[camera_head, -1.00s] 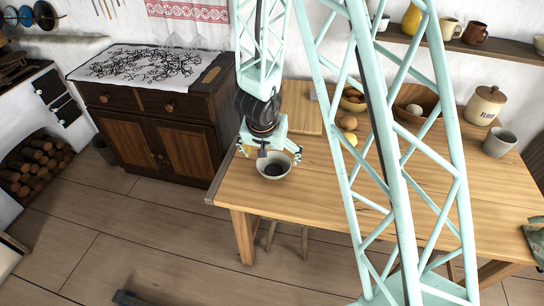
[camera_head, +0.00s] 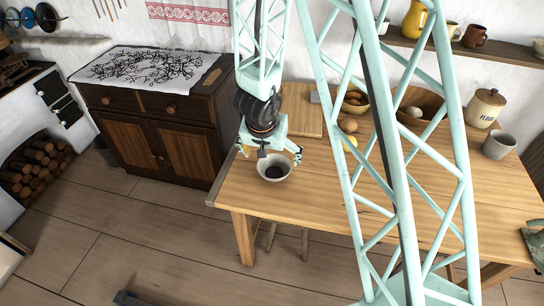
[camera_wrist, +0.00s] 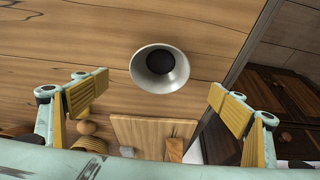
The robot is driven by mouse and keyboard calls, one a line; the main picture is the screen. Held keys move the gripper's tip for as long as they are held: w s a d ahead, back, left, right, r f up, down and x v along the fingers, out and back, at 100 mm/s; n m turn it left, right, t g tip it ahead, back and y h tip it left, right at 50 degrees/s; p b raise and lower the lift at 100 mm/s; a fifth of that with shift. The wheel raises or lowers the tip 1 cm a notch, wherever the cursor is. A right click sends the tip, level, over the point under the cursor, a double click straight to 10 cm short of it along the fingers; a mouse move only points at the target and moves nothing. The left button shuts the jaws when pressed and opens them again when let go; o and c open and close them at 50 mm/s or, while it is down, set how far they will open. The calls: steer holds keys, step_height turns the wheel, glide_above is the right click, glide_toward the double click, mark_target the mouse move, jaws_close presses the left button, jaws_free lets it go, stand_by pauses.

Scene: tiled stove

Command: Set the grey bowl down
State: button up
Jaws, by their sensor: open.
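The grey bowl (camera_head: 274,168) is upright on the wooden table (camera_head: 322,192), near the table's left end. It has a pale rim and a dark round patch at the bottom of its inside. In the wrist view the bowl (camera_wrist: 160,68) shows beyond the fingertips, apart from both. My gripper (camera_head: 270,153) is just above and behind the bowl in the head view. In the wrist view my gripper (camera_wrist: 160,102) has its two yellow-padded fingers spread wide, with nothing between them.
A cutting board (camera_head: 301,112) lies behind the gripper. An egg bowl (camera_head: 354,103), a wooden bowl (camera_head: 418,104), a flour jar (camera_head: 486,107) and a grey cup (camera_head: 499,145) stand farther right. The table's left edge is close to the bowl. The front middle of the table is clear.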

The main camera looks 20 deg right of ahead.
steer(key=s+a+r+n+t+y, duration=0.1)
steer(key=a+r, duration=0.2)
steer(key=r, duration=0.4)
steer(key=s+a+r+n+y, duration=0.1)
steer(key=a+r+y, duration=0.1)
steer(key=r, duration=0.5)
steer(key=s+a+r+n+y, duration=0.1)
steer(key=s+a+r+n, duration=0.1)
steer(key=s+r, duration=0.9)
steer(key=s+d+r, duration=0.3)
steer(key=s+r, duration=0.1)
steer(key=s, duration=0.4)
steer(key=s+d+r+n+h, duration=0.1)
steer(key=s+d+r, duration=0.2)
steer(key=s, duration=0.6)
steer(key=s+d+r+n+g, duration=0.1)
steer(key=s+d+r, duration=0.2)
steer(key=s+r, duration=0.3)
steer(key=s, duration=0.3)
steer(key=shift+h, duration=0.4)
